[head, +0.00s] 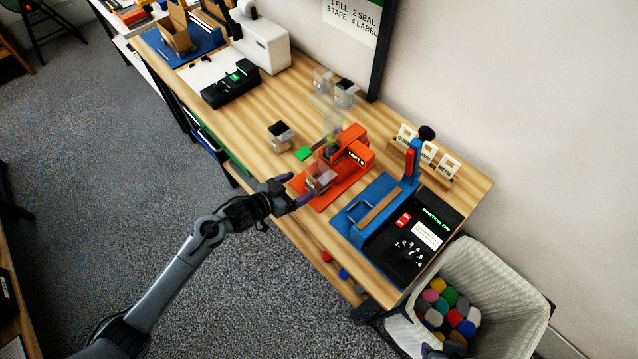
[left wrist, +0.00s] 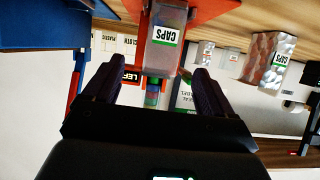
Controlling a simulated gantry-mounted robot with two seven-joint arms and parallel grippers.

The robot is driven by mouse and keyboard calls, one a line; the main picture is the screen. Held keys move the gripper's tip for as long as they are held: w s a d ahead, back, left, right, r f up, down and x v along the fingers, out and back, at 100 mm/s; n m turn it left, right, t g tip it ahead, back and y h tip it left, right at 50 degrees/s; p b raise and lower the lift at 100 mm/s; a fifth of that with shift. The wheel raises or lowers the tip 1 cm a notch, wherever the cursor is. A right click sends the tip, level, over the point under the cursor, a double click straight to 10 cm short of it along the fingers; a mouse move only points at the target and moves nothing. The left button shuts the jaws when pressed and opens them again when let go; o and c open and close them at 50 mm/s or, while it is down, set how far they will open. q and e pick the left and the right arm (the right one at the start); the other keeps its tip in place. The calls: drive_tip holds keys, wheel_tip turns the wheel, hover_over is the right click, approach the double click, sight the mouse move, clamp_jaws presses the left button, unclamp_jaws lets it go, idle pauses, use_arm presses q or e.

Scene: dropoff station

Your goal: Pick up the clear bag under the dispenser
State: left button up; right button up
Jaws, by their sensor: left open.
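The clear bag (head: 319,179) stands on the orange base in front of the orange dispenser (head: 357,152). In the left wrist view the bag (left wrist: 167,52) has a white and green CAPS label, and it shows ahead of and between my fingers. My left gripper (head: 298,189) is open, with its purple-dark fingers close to the near side of the bag. In the left wrist view its fingers (left wrist: 158,76) are spread, with nothing held between them. Whether a finger touches the bag is not clear.
A blue sealer (head: 378,212) with a black control box (head: 415,240) stands to the right. A bin (head: 478,262) of coloured items is at the lower right.

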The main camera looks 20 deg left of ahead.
sight(310, 178)
use_arm(q)
drive_tip(key=x, duration=0.4)
drive_tip(key=shift+w, duration=0.15)
drive_tip(key=x, duration=0.4)
drive_tip(key=shift+w+r, duration=0.3)
drive_tip(key=shift+w+d+f, duration=0.2)
drive_tip(key=shift+w+d, duration=0.05)
drive_tip(key=shift+w, duration=0.05)
drive_tip(key=shift+c, duration=0.4)
drive_tip(key=c, duration=1)
